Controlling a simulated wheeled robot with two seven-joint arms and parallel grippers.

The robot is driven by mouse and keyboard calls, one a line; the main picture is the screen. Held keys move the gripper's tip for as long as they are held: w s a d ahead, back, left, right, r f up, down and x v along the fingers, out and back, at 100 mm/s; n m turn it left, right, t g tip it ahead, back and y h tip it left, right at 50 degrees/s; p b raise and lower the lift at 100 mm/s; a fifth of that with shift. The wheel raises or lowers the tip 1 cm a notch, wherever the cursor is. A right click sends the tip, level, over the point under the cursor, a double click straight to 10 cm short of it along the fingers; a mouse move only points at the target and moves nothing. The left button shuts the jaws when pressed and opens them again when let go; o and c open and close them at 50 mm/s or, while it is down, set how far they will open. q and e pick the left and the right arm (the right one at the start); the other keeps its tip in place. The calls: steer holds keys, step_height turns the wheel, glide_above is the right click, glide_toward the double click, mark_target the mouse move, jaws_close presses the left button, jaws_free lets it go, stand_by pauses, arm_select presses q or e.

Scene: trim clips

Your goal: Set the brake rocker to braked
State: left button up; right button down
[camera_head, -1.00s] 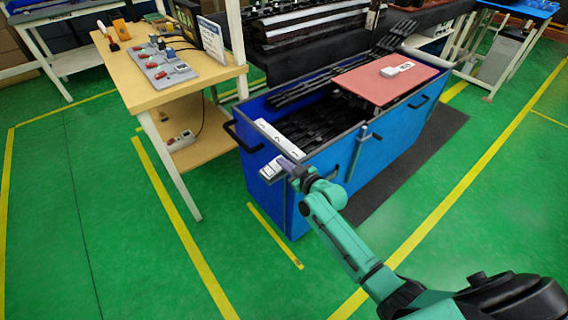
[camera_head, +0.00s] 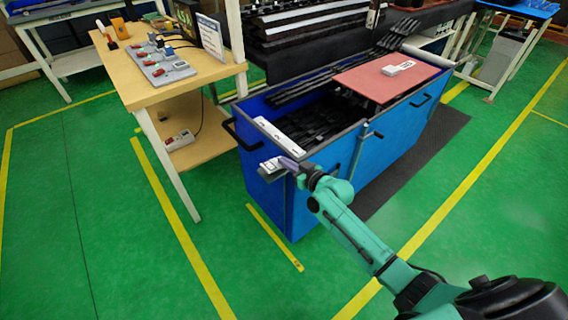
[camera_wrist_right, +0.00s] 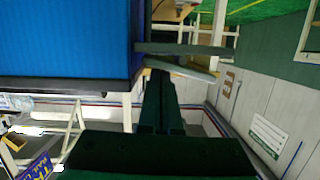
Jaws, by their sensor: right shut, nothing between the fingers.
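A small white rocker (camera_head: 269,166) sits on a dark bracket at the near left corner of the blue cart (camera_head: 270,203). Its setting is too small to read. My right gripper (camera_head: 288,163) is just right of the rocker, shut and empty. I cannot tell whether it touches the rocker. In the right wrist view the dark closed fingers (camera_wrist_right: 158,100) point at a grey bracket (camera_wrist_right: 185,49) with a pale piece beneath, beside the blue cart wall (camera_wrist_right: 65,40). My left gripper is not in view.
The cart holds black trim strips (camera_head: 312,122), and a red board (camera_head: 372,80) covers its far end. A wooden workbench (camera_head: 150,92) with switches stands at left. A black mat (camera_head: 405,165) lies right of the cart. Green floor in front is clear.

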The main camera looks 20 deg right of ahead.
steer(key=shift+d+f+m+y+b, duration=0.15)
steer(key=shift+f+m+y+b, duration=0.15)
steer(key=shift+m, duration=0.2)
steer(key=shift+s+f+b, duration=0.1)
steer(key=shift+f+b, duration=0.1)
steer(key=shift+b, duration=0.1)
steer(key=shift+d+r+p, duration=0.1)
steer(key=shift+r+p, duration=0.35)
steer(key=r+p, duration=0.3)
steer(key=r, duration=0.1)
steer(key=shift+w+d, duration=0.25)
steer(key=shift+w, duration=0.15)
steer(key=v, duration=1)
steer(key=shift+d, duration=0.25)
